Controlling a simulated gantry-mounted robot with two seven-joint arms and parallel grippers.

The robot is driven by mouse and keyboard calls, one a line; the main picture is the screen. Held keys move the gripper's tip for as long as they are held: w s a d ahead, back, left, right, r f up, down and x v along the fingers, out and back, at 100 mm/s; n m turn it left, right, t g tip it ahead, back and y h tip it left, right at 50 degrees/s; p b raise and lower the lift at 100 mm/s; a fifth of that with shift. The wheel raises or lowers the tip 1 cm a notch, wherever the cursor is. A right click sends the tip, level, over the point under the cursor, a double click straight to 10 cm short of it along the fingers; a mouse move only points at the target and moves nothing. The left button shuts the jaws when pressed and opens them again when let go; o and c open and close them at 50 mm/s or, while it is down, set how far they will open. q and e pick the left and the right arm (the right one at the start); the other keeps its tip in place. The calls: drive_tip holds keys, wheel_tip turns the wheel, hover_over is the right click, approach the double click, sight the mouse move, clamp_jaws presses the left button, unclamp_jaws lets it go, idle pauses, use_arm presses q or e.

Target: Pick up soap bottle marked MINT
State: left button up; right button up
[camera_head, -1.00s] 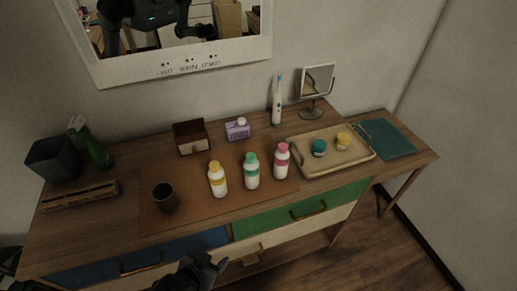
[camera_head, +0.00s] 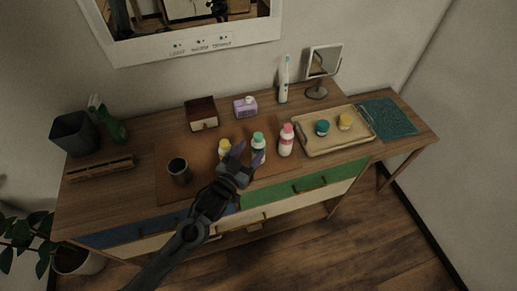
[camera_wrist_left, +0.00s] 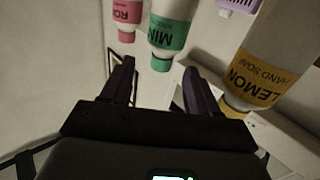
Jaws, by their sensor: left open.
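The MINT soap bottle (camera_head: 258,138) is white with a green cap and green label; it stands upright in the middle of a row of three bottles. My left gripper (camera_head: 250,155) is open and empty in front of it, hiding its lower part. In the left wrist view, the MINT bottle (camera_wrist_left: 171,28) appears upside down, beyond and between the open fingers (camera_wrist_left: 158,68). The yellow LEMON bottle (camera_head: 224,146) is on its left, partly hidden by the gripper. The pink-capped bottle (camera_head: 286,144) is on its right. My right gripper is not in view.
A dark cup (camera_head: 179,171) stands left of the bottles. A tray (camera_head: 308,149) with two jars and a mirror (camera_head: 323,62) are at the right.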

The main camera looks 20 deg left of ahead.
sight(256, 142)
use_arm(q)
drive_tip(key=shift+w+d, duration=0.15)
drive_tip(key=shift+w, duration=1.4)
drive_tip(key=shift+w+d, duration=0.15)
drive_tip(key=shift+w, duration=1.4)
clamp_jaws()
